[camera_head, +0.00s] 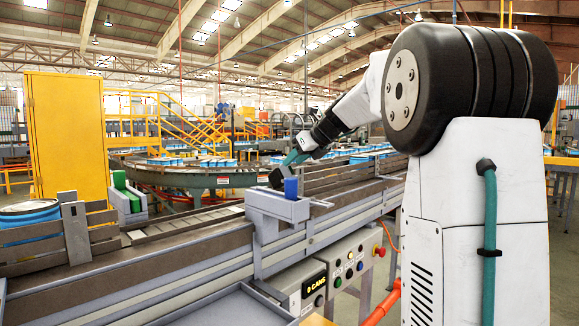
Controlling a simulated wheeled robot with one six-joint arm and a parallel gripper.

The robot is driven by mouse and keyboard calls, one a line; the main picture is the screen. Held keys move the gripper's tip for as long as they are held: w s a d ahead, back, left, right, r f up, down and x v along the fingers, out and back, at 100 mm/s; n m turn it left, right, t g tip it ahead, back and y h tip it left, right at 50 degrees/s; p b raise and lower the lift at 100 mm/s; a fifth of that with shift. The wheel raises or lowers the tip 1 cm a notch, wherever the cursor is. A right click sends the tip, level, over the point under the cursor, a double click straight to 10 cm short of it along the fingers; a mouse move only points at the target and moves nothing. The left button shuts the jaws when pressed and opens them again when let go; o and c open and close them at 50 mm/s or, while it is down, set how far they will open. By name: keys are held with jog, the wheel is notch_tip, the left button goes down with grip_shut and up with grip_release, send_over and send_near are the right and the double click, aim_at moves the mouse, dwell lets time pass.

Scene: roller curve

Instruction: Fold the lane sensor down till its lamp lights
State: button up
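A grey bracket (277,205) stands on the near rail of the conveyor at the middle of the picture. A small blue block (291,188) stands upright on it. A dark block (278,177) shows just left of the blue block; I cannot tell whether it is part of the lane sensor or my fingertip. My gripper (292,160), with teal fingers, reaches down from the upper right to just above these blocks. Contact and finger opening are too small to tell. I cannot make out a lit sensor lamp.
A conveyor with side rails (150,263) runs across the front. A control box (345,268) with buttons and a CANS display hangs below the rail. A roller curve (180,178) lies behind.

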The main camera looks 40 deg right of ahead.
aim_at(289, 167)
jog(key=shift+s+r, duration=0.15)
jog(key=w+f+t, duration=0.3)
jog(key=shift+w+a+f+y, duration=0.2)
jog(key=shift+w+a+y, duration=0.1)
dwell(0.9)
jog(key=shift+c, duration=0.3)
